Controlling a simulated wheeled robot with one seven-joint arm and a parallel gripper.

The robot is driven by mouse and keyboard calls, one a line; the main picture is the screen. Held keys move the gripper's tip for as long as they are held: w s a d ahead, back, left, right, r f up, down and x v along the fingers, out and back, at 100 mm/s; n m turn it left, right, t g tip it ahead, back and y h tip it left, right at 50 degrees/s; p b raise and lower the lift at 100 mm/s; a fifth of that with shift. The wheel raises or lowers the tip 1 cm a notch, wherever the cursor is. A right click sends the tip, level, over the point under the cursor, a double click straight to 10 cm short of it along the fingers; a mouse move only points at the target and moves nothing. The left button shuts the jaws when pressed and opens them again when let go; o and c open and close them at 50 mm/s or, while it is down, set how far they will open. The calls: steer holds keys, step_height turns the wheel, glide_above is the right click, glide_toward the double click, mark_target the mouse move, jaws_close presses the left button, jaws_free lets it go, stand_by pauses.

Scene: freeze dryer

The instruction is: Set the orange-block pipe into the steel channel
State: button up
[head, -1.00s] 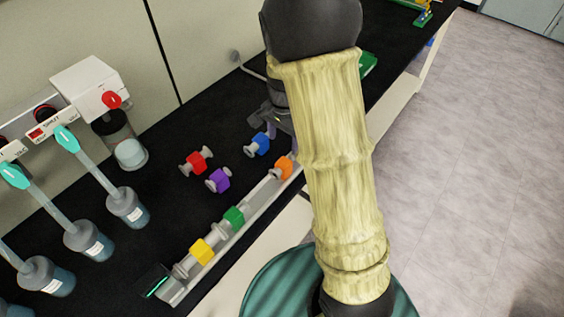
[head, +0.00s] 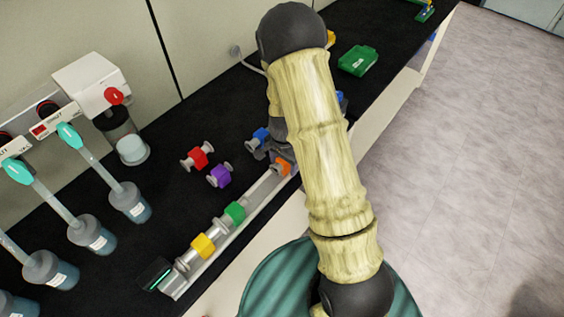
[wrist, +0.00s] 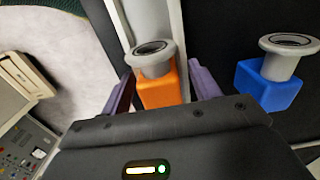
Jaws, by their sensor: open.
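The orange-block pipe (head: 281,166) lies in line with the steel channel (head: 238,226), at its far end in the head view. In the wrist view the orange block (wrist: 157,90) is between my two purple fingers, its grey flange over the channel (wrist: 176,28). My gripper (wrist: 163,88) is open, with a finger on each side of the block. In the head view my gripper (head: 270,152) is partly hidden by my forearm. The pipe's underside is hidden, so I cannot tell how fully it is seated.
The blue-block pipe (head: 260,137) stands close beside my gripper. The red (head: 198,157) and purple (head: 220,175) ones lie on the black bench. Green (head: 235,212) and yellow (head: 203,245) ones sit in the channel. Flasks (head: 130,203) stand left; a green tray (head: 357,60) lies far back.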

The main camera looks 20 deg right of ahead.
steer(key=shift+c, duration=0.4)
steer(key=c, duration=1.1)
steer(key=shift+w+d, duration=0.2)
steer(key=shift+d, duration=0.05)
stand_by(0.8)
steer(key=o, duration=1.2)
